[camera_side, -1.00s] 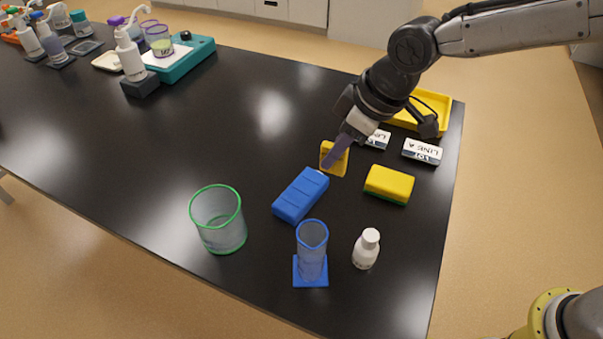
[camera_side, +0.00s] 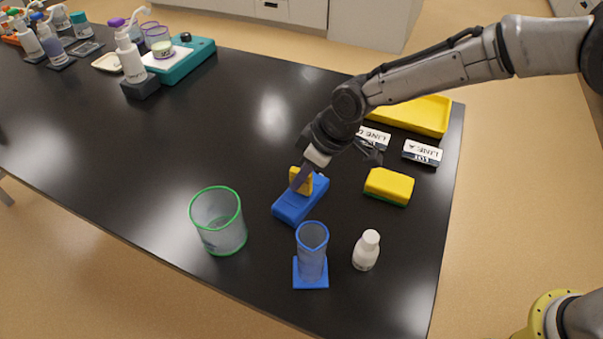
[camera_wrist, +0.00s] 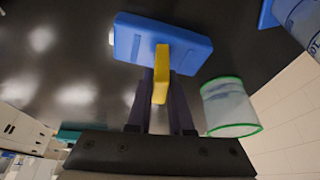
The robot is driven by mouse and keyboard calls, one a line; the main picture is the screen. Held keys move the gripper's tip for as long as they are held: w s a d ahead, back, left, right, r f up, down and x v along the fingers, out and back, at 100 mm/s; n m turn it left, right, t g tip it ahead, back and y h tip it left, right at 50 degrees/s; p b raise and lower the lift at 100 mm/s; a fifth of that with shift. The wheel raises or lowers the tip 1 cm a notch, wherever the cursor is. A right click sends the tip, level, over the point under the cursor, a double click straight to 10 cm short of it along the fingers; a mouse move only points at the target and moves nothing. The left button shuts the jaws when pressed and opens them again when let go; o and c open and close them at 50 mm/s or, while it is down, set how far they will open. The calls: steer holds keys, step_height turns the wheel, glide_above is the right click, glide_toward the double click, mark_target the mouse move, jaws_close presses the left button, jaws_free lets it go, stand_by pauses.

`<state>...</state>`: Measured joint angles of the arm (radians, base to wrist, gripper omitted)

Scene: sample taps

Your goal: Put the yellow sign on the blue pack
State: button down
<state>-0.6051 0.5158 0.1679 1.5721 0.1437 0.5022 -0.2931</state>
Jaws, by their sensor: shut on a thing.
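The yellow sign (camera_side: 302,181) is upright between the fingers of my gripper (camera_side: 297,180), which is shut on it. In the side view the sign stands at the upper part of the blue pack (camera_side: 297,205), which lies flat on the black table. The wrist view shows the sign edge-on (camera_wrist: 161,75) between my two fingers (camera_wrist: 161,95), in front of the blue pack (camera_wrist: 192,52). I cannot tell whether the sign touches the pack. One finger hides part of the sign in the side view.
A green-rimmed beaker (camera_side: 219,222) stands left of the pack. A blue cylinder (camera_side: 312,250) and a white bottle (camera_side: 366,250) stand in front. A yellow-green sponge (camera_side: 389,186), two label blocks (camera_side: 422,152) and a yellow tray (camera_side: 430,113) are to the right. The table's middle left is clear.

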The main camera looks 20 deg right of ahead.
steer(key=shift+f, duration=0.15)
steer(key=c, duration=0.8)
jaws_free()
steer(key=shift+r, duration=0.45)
steer(key=v, duration=1.1)
steer(key=shift+s+d+r, duration=0.15)
steer(key=shift+r, duration=0.05)
